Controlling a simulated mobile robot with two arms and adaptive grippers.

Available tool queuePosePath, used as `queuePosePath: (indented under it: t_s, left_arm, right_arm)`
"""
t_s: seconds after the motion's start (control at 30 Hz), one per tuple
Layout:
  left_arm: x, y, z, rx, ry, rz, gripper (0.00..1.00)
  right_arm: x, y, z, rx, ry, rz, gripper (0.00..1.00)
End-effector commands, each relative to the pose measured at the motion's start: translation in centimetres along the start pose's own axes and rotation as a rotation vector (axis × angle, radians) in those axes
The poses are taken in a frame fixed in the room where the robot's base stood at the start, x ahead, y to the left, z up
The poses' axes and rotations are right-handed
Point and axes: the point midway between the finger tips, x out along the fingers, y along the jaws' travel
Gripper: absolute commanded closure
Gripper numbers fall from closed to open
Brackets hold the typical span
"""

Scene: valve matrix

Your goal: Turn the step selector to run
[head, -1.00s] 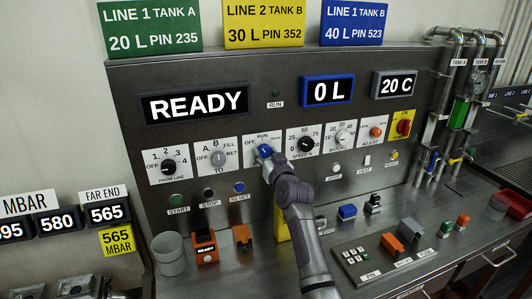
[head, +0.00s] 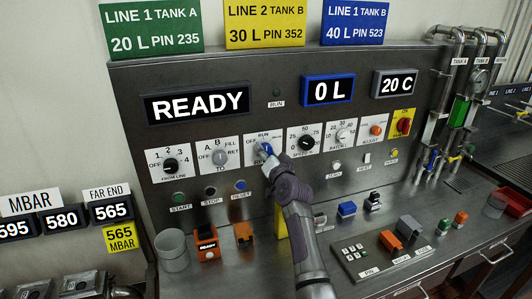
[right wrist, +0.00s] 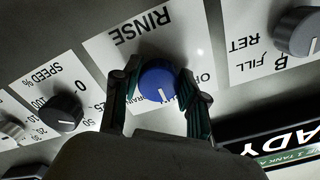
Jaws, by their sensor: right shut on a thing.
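The step selector is a blue knob (head: 265,148) on a white plate in the middle of the control panel. OFF, RUN and RINSE are printed around it. In the right wrist view the blue knob (right wrist: 157,80) shows upside down, below the word RINSE. Its white mark points away from RINSE, toward the plate's upper edge, where RUN stands in the head view. My right gripper (head: 269,160) is at the knob. Its dark fingers stand on both sides of the knob and are shut on it. My left gripper is not in view.
A grey FILL/RET selector (head: 219,157) sits to the left and a black SPEED knob (head: 305,143) to the right, both close by. The READY display (head: 197,103) is above. A grey cup (head: 171,250) and orange blocks stand on the bench below.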

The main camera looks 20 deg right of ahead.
Motion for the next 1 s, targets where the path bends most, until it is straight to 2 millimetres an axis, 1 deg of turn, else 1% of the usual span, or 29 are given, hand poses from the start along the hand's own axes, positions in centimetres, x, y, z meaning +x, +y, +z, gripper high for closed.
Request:
queuePosePath:
  t_s: [0.37,0.4,0.47,0.5,0.53,0.87,1.0]
  left_arm:
    - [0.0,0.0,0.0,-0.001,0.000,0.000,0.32]
    - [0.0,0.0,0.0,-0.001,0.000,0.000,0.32]
    - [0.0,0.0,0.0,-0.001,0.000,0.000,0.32]
    - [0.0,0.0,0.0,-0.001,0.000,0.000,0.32]
    - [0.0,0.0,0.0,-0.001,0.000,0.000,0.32]
    - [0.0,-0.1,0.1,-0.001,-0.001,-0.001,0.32]
    - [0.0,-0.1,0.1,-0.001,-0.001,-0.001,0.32]
  right_arm:
    - [0.0,0.0,0.0,0.004,0.000,0.000,0.92]
    - [0.0,0.0,0.0,0.003,0.000,0.000,0.53]
    - [0.0,0.0,0.0,0.003,0.000,0.000,0.43]
    - [0.0,0.0,0.0,0.003,0.000,0.000,0.36]
    - [0.0,0.0,0.0,0.003,0.000,0.000,0.32]
    - [-0.2,0.0,0.0,0.002,0.000,0.000,0.32]
    - [-1.5,0.1,0.1,0.002,0.001,0.000,0.32]
